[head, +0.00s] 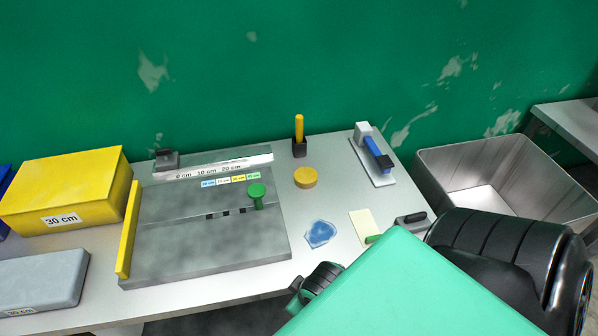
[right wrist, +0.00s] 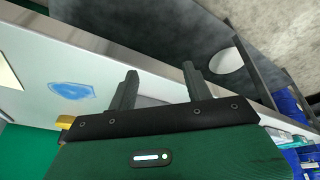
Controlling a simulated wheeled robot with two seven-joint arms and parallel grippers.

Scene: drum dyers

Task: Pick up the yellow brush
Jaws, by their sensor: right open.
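The yellow brush (head: 299,127) stands upright at the back of the table, its yellow handle rising from a small black holder (head: 299,149). Its lower end is hidden in the holder. My right gripper (right wrist: 159,75) is open and empty, with its two dark fingers apart over the table's front edge. In the head view my green right forearm covers the lower right, well in front of the brush. I cannot make out the brush in the right wrist view. My left gripper is not in view.
A round tan disc (head: 305,177) lies in front of the holder. A blue clamp-like tool (head: 377,152) is to its right, and a grey board with a green knob (head: 257,192) to its left. A blue patch (head: 320,233) lies nearer. A metal bin (head: 465,170) stands right.

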